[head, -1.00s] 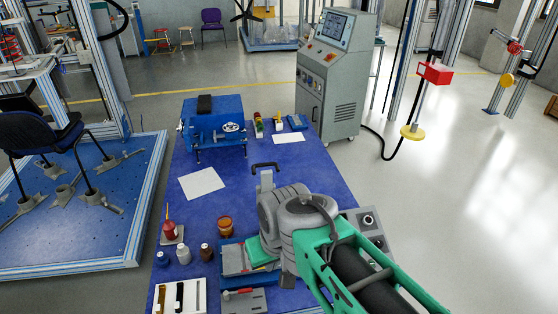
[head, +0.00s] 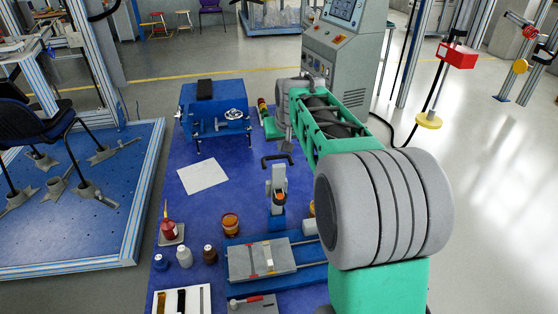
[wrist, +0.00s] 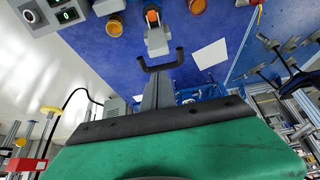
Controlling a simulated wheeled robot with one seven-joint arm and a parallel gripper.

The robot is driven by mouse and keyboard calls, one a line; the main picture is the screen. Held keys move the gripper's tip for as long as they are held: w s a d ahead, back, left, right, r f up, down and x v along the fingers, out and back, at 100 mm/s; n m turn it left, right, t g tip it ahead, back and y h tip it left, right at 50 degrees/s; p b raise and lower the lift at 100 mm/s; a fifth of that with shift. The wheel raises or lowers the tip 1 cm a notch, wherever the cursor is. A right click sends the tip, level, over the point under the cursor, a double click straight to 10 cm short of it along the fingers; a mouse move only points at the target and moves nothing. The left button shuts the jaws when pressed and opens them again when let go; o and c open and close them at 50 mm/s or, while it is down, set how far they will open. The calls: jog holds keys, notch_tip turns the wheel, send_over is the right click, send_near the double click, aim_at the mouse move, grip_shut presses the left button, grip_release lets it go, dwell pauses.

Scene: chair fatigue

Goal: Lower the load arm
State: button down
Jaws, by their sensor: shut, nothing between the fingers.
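The load arm (head: 278,180) is a grey upright lever with a black handle (head: 277,159) at its top, rising from a small blue base on the blue table. Below it is an orange and black part. The wrist view shows the load arm (wrist: 157,42) at top centre and its black handle (wrist: 161,65) nearer me. My gripper (head: 287,147) is shut and empty, just beyond the handle in the head view. In the wrist view my grey fingers (wrist: 158,80) point at the handle and appear close to it; I cannot tell whether they touch.
A blue machine (head: 215,110) and white sheet (head: 203,176) lie to the left. Bottles (head: 184,257), an amber jar (head: 231,224) and a grey vise-like fixture (head: 262,260) stand nearer me. A grey control cabinet (head: 342,50) stands behind. Open floor lies right.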

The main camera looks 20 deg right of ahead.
aim_at(279, 158)
jog(key=x, duration=0.9)
jog(key=shift+w+f, duration=0.2)
